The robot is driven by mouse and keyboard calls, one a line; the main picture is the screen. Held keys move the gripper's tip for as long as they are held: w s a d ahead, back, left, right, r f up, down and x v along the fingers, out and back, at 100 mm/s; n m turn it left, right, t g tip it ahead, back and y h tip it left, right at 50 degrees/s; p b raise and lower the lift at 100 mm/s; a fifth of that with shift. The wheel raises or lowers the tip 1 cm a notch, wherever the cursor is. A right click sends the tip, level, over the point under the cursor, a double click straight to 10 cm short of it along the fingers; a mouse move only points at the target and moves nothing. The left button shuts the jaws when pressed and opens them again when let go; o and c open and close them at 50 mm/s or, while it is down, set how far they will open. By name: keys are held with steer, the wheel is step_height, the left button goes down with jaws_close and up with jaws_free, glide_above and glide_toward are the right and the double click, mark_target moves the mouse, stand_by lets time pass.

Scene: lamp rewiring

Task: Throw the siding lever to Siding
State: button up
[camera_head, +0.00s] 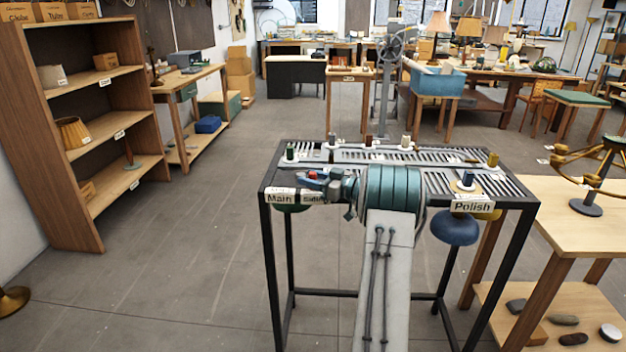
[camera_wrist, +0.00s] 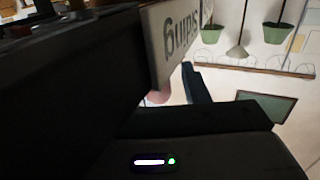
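My arm reaches over the slatted black-framed table (camera_head: 530,200), and my gripper (camera_head: 322,183) is at its front left, by the Main label (camera_head: 279,198) and the partly covered Siding label (camera_head: 311,197). Small red and blue parts show beside the gripper; I cannot tell which belongs to the lever. In the wrist view the Siding label (camera_wrist: 178,42) is close and upside down, with a pinkish rounded piece (camera_wrist: 160,96) just under it, perhaps the lever's knob. Dark gripper parts (camera_wrist: 196,92) show beside it. Whether the fingers are open or shut is unclear.
Several spools stand on the table, including a green one (camera_head: 290,152) near the gripper. A shelf (camera_head: 90,130) stands left; a wooden table (camera_head: 575,215) stands close right.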

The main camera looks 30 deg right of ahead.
stand_by(0.3)
steer(key=b+v, duration=0.2)
steer(key=v, duration=1.2)
steer(key=w+a+r+m+t+h, duration=0.2)
steer(key=w+a+r+m+h, duration=0.1)
steer(key=w+a+r+h, duration=0.35)
steer(key=s+a+r+m+g+h, duration=0.1)
steer(key=a+r+m+g+h, duration=0.15)
steer(key=a+h, duration=0.35)
steer(key=s+a+f+g+y, duration=0.1)
steer(key=s+a+f+g, duration=0.3)
steer(key=s+a, duration=0.4)
steer(key=s+a+f+g+y, duration=0.1)
steer(key=s+a+f+g, duration=0.3)
steer(key=s+a, duration=0.4)
steer(key=s+a+f+g+y, duration=0.1)
steer(key=s+a+f+g, duration=0.3)
steer(key=s+a, duration=0.5)
steer(key=s, duration=0.6)
steer(key=shift+s+f+m, duration=0.3)
steer(key=shift+f+m, duration=0.05)
steer(key=shift+f, duration=0.05)
